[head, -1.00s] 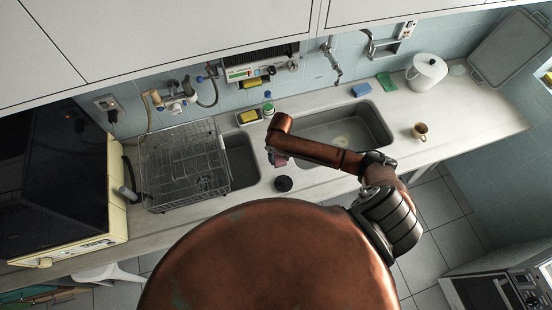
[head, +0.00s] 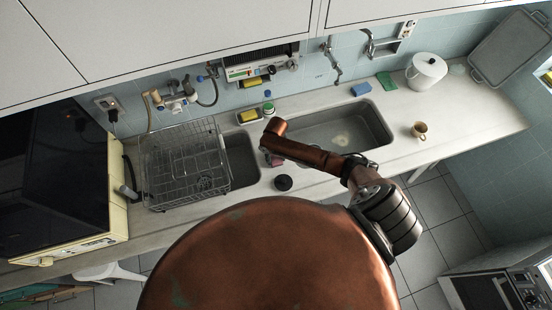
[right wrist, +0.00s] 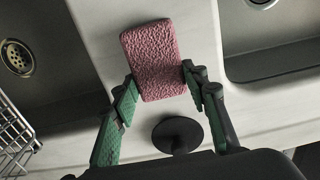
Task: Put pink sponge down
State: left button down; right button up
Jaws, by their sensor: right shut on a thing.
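The pink sponge (right wrist: 152,58) is held between the green fingers of my right gripper (right wrist: 159,77) in the right wrist view. It is over the pale counter strip between the two sink basins. I cannot tell whether its underside touches the counter. In the head view only a small part of the sponge (head: 277,161) shows below the end of my right arm, and the arm hides the fingers. My left gripper is not in view.
A black round object (head: 283,183) stands on the counter (head: 330,183) close to the sponge. The left basin (head: 241,160) has a wire dish rack (head: 185,165) over it. The right basin (head: 365,125) is open. A cup (head: 419,130) stands on the right.

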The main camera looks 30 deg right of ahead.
aim_at(276, 160)
jog(key=o, duration=1)
jog(key=shift+f, duration=0.1)
notch_tip(276, 160, up, 12)
jog(key=shift+r+b, duration=0.15)
jog(key=shift+b, duration=0.25)
